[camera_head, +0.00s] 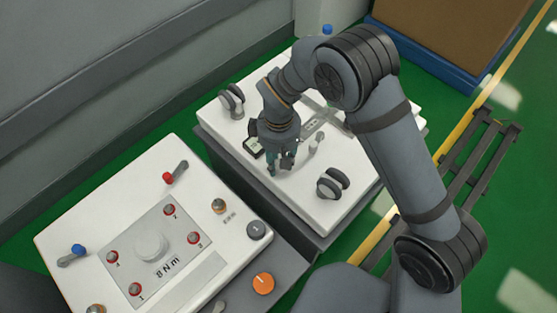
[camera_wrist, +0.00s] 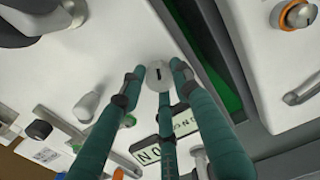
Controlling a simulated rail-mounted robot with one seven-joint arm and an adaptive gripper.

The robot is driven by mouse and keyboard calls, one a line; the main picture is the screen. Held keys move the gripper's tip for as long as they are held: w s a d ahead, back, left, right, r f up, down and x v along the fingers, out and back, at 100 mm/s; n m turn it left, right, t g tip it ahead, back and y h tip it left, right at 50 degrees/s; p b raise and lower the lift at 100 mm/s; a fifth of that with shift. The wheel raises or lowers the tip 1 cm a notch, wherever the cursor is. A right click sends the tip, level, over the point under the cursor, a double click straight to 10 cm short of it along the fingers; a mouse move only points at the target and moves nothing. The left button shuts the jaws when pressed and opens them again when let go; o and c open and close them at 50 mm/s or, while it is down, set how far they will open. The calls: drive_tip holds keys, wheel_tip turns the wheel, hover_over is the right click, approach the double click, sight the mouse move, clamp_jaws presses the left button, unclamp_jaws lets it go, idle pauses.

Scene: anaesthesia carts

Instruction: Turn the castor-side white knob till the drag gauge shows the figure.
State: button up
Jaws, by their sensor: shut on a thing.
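In the wrist view, a small white knob (camera_wrist: 158,77) with a dark mark on its face sits between the teal fingertips of my gripper (camera_wrist: 157,73), which is shut on it. In the head view my gripper (camera_head: 281,165) points down at the white top of the far cart (camera_head: 333,213), near its front left edge; the knob is hidden there. A small black-framed display (camera_head: 253,146) with a pale face lies just left of the gripper, partly covered. It may be the drag gauge; its reading is too small to tell.
A pale peg-like lever (camera_head: 316,143) stands close right of my gripper. Dark double handles (camera_head: 231,101) (camera_head: 333,183) rise on either side. A gap separates the carts.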

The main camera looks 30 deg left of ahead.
sight(278, 164)
drive_tip(key=shift+a+m, duration=0.25)
drive_tip(key=shift+m, duration=0.25)
drive_tip(key=o, duration=0.9)
drive_tip(key=shift+o, duration=1.2)
drive_tip(key=shift+d, duration=0.1)
wheel_tip(278, 164, up, 12)
